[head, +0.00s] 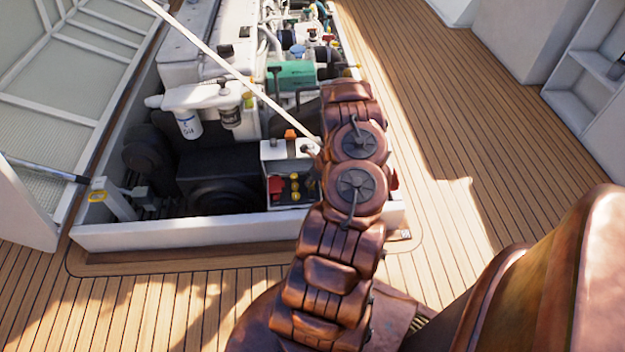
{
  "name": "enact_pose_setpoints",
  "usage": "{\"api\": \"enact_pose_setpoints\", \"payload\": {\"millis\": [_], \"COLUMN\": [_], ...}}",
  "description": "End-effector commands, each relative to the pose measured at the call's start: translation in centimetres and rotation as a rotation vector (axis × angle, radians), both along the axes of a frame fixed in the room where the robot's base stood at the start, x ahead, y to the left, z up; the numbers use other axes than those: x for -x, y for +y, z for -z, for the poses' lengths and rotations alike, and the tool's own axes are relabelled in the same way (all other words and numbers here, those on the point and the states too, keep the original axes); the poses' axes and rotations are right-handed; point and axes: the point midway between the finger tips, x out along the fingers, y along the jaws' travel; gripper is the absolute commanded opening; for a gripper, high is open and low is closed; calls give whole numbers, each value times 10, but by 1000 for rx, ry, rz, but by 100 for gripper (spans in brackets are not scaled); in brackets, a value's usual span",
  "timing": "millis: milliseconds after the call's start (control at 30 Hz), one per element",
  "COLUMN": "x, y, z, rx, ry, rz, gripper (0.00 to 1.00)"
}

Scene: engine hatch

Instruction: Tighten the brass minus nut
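A pale box (290,163) stands in the front right part of the open engine hatch. Its dark front panel carries several small brass nuts (295,188) in a column, with a red part (276,185) to their left. I cannot tell which nut is the minus one, as the markings are too small. My copper-coloured arm reaches up over the hatch just right of the box and covers what lies behind it. My gripper cannot be made out in this view.
The engine with a white filter (188,122) and a green part (291,74) fills the hatch behind. A raised white rim (180,236) edges the hatch. A long pale rod (225,66) slants above it. An open hatch cover (55,75) stands left. Wooden deck (440,130) is clear at right.

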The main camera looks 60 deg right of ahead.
Motion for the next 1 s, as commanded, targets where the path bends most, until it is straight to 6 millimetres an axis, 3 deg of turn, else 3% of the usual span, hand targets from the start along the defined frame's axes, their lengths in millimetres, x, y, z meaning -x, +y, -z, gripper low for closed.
{"api": "enact_pose_setpoints", "payload": {"millis": [33, 300, 667, 1000], "x": [0, 0, 1, 0], "y": [0, 0, 2, 2], "z": [0, 0, 4, 7], "rx": [0, -1, -2, 2], "ry": [0, 0, 2, 3], "rz": [0, 0, 39, 232], "gripper": [27, 0, 0, 0]}}
